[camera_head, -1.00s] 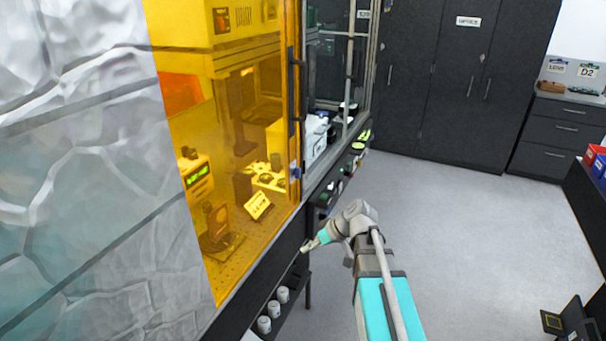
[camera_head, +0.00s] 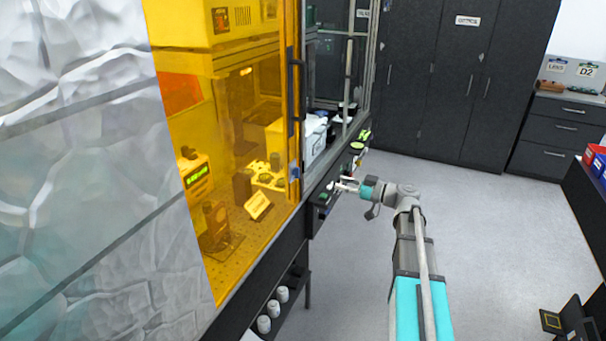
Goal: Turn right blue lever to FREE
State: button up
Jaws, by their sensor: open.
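A small blue part (camera_head: 295,171) sits at the lower right edge of the amber door (camera_head: 240,200); it may be a blue lever, but it is too small to read any marking or setting. My gripper (camera_head: 340,186) is open and points left at the dark front panel (camera_head: 318,205) under the enclosure's right section. Its tips are at or close to the small controls there; I cannot tell whether they touch. The gripper and these controls overlap, so a lever behind the tips could be hidden. No FREE label is readable.
A green control (camera_head: 323,197) and a yellow-green round item (camera_head: 357,146) are on the front ledge. White jars (camera_head: 273,308) stand on a low shelf. Dark cabinets (camera_head: 430,80) close off the back.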

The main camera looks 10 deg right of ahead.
aim_at(297, 173)
jog(key=shift+w+a, duration=0.1)
jog(key=shift+a, duration=0.05)
jog(key=x, duration=1.3)
jog(key=shift+w+a, duration=0.2)
grip_shut()
